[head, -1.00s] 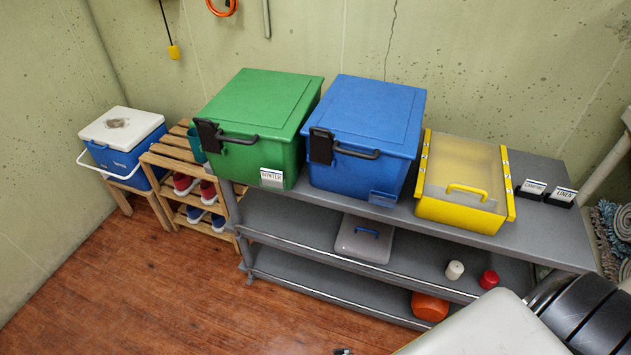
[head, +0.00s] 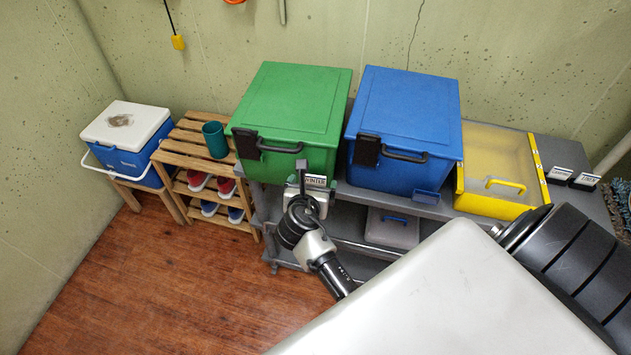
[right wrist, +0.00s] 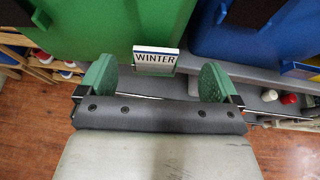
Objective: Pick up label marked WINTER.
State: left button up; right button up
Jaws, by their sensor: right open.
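The WINTER label (right wrist: 155,58) is a small white card with a dark blue top edge, on the lower front of the green bin. It stands upright in the right wrist view, and in the head view the label (head: 315,181) is partly covered by my right gripper (head: 302,178). In the right wrist view my right gripper (right wrist: 158,82) is open, with green pads on either side of the label's line. The label is ahead of the fingertips, roughly between them and a little towards the left finger. I cannot tell any contact. My left gripper is not in view.
The green bin (head: 292,105) and blue bin (head: 405,110) stand side by side on the grey shelf unit (head: 585,203). A yellow bin (head: 503,165) and two more labels are to the right. A wooden rack (head: 190,150) with shoes and a teal cup (head: 215,139) stands left.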

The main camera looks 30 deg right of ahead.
aim_at(314, 177)
jog(key=shift+a+f+x, duration=0.15)
jog(key=shift+x, duration=1.25)
jog(key=shift+a+f+x, duration=0.1)
jog(key=shift+f+x, duration=0.05)
jog(key=shift+x, duration=1.2)
jog(key=c, duration=1)
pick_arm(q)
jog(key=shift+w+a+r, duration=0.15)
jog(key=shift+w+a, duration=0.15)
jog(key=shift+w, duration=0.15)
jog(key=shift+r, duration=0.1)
pick_arm(e)
jog(key=shift+r, duration=0.1)
